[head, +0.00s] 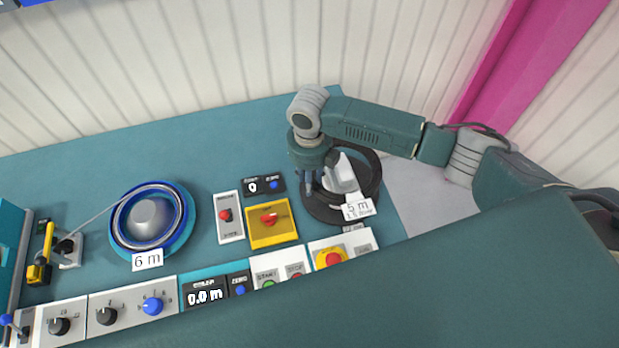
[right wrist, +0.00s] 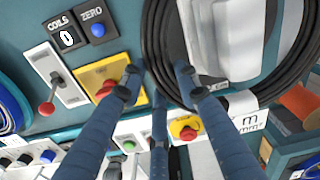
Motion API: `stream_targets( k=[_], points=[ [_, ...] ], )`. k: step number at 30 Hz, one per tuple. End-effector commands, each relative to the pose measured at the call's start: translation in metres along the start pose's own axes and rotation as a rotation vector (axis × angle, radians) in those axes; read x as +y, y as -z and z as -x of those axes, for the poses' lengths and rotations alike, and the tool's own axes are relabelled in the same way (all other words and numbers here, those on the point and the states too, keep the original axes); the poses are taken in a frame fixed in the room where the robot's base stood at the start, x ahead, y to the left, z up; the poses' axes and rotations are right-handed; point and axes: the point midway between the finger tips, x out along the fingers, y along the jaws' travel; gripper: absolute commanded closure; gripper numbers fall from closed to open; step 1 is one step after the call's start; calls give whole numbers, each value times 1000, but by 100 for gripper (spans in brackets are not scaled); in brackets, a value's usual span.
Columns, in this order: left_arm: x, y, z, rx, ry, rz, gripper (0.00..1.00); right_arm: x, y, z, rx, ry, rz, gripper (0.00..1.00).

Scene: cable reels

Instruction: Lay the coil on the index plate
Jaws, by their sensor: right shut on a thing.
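A black cable coil (head: 374,180) lies in a ring around a white block (head: 341,174) at the right of the bench. Its thick strands also fill the top of the right wrist view (right wrist: 157,50). My right gripper (head: 309,186) points down at the coil's left side. In the right wrist view my right gripper (right wrist: 158,75) has its fingers on both sides of the strands, shut on the coil. A blue coil (head: 117,213) lies around a grey dome on a blue round plate (head: 189,232) at the left. I cannot tell which surface is the index plate. My left gripper is out of view.
A yellow box with a red knob (head: 262,238), a lever panel (head: 229,203) and a coil counter reading 0 (head: 253,186) stand left of the black coil. White labels stand by both coils. Control panels (head: 133,307) line the front. The back of the bench is clear.

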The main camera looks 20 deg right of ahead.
Motion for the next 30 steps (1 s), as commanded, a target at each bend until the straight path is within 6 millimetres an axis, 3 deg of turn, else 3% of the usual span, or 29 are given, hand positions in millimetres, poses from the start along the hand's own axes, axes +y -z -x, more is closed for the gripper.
stream_targets(
  k=[15, 30],
  points=[
    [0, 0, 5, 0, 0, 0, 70, 0, -1, 6, -2, 1, 0, 100],
    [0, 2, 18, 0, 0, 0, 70, 0, -1, 33, -3, 5, 0, 100]
  ],
)
